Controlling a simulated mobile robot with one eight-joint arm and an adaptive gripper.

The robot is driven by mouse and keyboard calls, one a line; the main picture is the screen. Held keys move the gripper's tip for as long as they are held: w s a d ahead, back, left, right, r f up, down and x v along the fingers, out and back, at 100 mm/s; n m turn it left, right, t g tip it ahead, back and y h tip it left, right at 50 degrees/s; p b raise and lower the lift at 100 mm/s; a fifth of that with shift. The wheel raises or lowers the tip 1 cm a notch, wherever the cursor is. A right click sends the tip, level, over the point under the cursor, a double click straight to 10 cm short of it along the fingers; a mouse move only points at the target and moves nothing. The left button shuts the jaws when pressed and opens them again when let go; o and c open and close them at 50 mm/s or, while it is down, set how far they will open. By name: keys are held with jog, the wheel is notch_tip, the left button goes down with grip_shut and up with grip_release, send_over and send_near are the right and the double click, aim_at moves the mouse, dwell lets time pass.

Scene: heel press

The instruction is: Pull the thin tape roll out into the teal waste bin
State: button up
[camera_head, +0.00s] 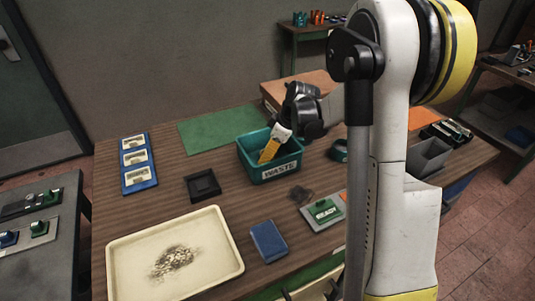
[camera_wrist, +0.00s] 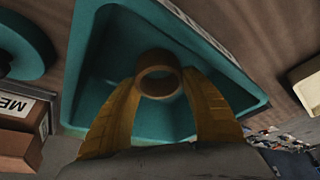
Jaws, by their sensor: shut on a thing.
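The teal waste bin (camera_head: 272,176) stands on the wooden table, its label reading WASTE. In the wrist view the bin (camera_wrist: 215,55) fills the middle, seen from above. My gripper (camera_head: 268,153) points down into the bin's opening. In the wrist view its two yellow fingers (camera_wrist: 160,90) are closed on a thin brown tape roll (camera_wrist: 158,62), held between their tips within the bin's outline. How far the roll is above the bin floor is hard to tell. In the head view the roll is hidden.
A cardboard box (camera_head: 293,86) stands behind the bin. A dark teal ring-shaped thing (camera_head: 339,150) lies to its right. A green mat (camera_head: 217,129), a black square holder (camera_head: 202,186), a blue block (camera_head: 268,241) and a cream tray (camera_head: 220,250) lie around it.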

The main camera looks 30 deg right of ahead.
jog(key=o, duration=1.5)
jog(key=shift+r, duration=0.1)
notch_tip(320, 180, up, 11)
jog(key=p, duration=0.7)
dwell(0.7)
dwell(0.3)
